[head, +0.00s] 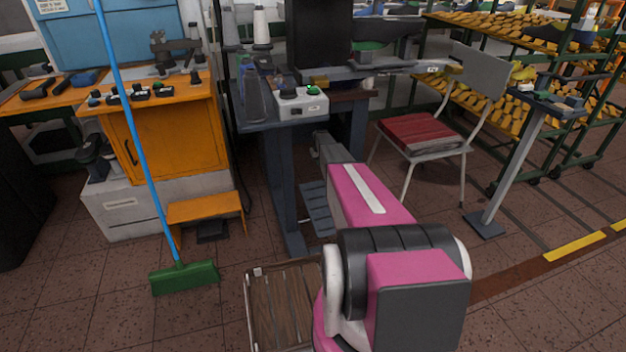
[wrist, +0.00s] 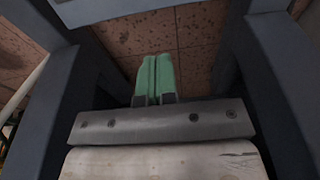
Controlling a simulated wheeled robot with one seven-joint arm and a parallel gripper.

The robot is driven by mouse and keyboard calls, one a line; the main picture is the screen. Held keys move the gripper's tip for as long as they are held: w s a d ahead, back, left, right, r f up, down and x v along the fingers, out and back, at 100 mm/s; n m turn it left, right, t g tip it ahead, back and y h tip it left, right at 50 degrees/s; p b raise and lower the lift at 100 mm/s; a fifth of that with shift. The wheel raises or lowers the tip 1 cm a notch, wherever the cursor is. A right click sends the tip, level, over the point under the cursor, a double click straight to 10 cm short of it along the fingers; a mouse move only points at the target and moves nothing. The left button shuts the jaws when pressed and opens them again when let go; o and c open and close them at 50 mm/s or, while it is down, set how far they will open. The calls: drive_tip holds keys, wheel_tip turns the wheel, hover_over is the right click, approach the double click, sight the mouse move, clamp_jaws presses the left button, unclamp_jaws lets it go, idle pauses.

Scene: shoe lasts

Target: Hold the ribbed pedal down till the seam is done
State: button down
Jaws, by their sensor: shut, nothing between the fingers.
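A blue-grey ribbed pedal (head: 314,208) sits low beneath the sewing machine table (head: 262,126), partly covered by my arm in the head view. I cannot make it out in the wrist view. The dark sewing machine (head: 320,35) stands on the table; no seam can be made out. My gripper's green fingertips (wrist: 155,76) are shut together and empty, pointing at brown floor tiles between blue-grey legs (wrist: 52,115) in the wrist view. In the head view the fingertips are hidden behind my pink arm. I see no contact between fingers and pedal.
A white control box (head: 302,107) is on the table's front. An orange cabinet (head: 175,140) and a green broom (head: 185,278) stand left. A slatted wooden platform (head: 280,310) lies near my arm. A chair (head: 422,134) and a slanted post (head: 510,165) stand right.

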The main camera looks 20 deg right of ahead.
sight(317, 182)
drive_tip(key=f, duration=0.4)
drive_tip(key=w+f, duration=0.1)
drive_tip(key=f, duration=0.4)
drive_tip(key=w+f, duration=0.1)
drive_tip(key=f, duration=0.3)
drive_tip(key=shift+f, duration=0.4)
drive_tip(key=shift+w, duration=0.1)
